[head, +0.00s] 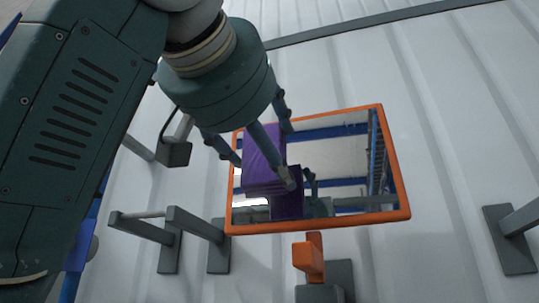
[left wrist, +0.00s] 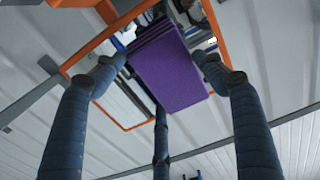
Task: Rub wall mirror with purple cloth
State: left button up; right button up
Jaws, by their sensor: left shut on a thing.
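The wall mirror (head: 345,155) has an orange frame and hangs on a white ribbed wall in the middle of the head view. Its frame also shows in the left wrist view (left wrist: 103,38). My left gripper (head: 265,150) is shut on the purple cloth (head: 263,165), a folded block shape in front of the mirror's left part. In the left wrist view the cloth (left wrist: 168,75) sits between the blue-grey fingers. A darker purple patch beside it in the glass looks like its reflection. I cannot tell whether the cloth touches the glass. My right gripper is not in view.
An orange hook-like piece (head: 308,258) on a grey mount is just below the mirror. Grey brackets (head: 170,228) stick out at lower left, and another (head: 511,238) at lower right. A grey rail (head: 380,22) runs along the wall above. The wall right of the mirror is clear.

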pick_arm(q)
jog(key=b+v, duration=0.1)
jog(key=v, duration=0.2)
dwell(0.4)
jog(key=shift+w, duration=0.1)
